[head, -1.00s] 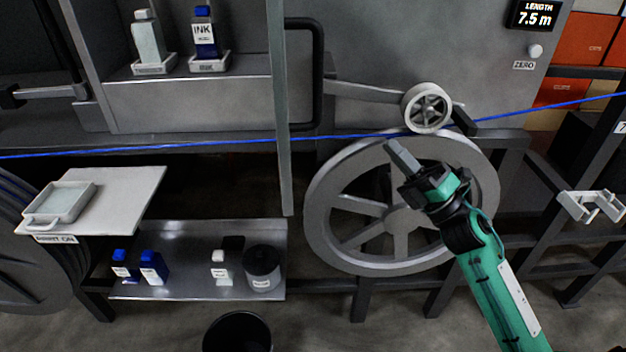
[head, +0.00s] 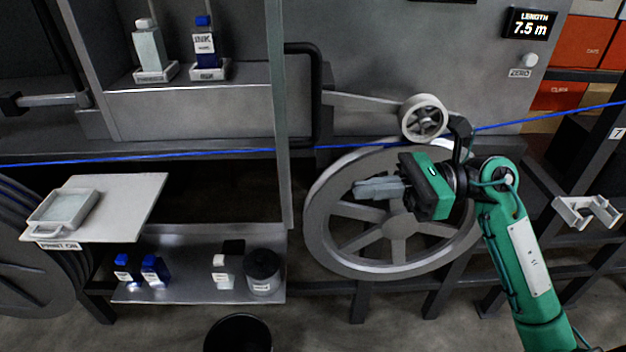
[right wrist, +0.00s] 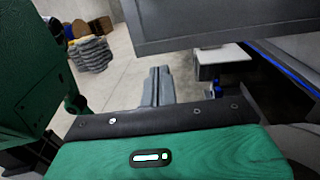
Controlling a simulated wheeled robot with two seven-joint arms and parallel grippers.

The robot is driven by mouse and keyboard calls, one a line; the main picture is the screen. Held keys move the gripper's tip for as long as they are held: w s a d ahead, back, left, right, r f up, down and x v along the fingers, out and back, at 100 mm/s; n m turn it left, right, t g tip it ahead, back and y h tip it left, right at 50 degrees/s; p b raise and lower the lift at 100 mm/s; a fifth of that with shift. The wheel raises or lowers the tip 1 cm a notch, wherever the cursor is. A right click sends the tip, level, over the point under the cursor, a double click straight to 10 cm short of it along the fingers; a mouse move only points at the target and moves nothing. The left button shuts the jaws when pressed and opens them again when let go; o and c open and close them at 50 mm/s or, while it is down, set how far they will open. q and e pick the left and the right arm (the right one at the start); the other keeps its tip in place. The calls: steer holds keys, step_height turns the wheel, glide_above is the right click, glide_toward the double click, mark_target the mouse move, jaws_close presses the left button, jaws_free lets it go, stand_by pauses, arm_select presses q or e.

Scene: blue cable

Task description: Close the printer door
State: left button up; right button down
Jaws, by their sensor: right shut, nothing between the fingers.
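The printer door (head: 281,130) is a grey panel seen nearly edge-on in the head view. It stands open, swung out from the printer cabinet, with a black bar handle (head: 316,90) beside it. Behind it to the left, the cabinet's inside (head: 190,105) is exposed. My right gripper (head: 364,189) is shut and empty, in front of the large wheel, its fingers pointing left toward the door and apart from it. In the right wrist view the closed fingers (right wrist: 157,75) point at a gap below a large grey panel (right wrist: 220,22), probably the door. My left gripper is not seen.
The blue cable (head: 200,155) runs across the scene, passing behind the door. A white bottle (head: 149,48) and a blue ink bottle (head: 204,40) stand in the cabinet. The large wheel (head: 330,230), small roller (head: 424,118) and lower shelf (head: 200,293) are nearby.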

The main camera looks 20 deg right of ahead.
steer(key=w+a+p, duration=0.1)
steer(key=a+p, duration=0.3)
steer(key=a, duration=0.4)
steer(key=shift+w+a, duration=0.35)
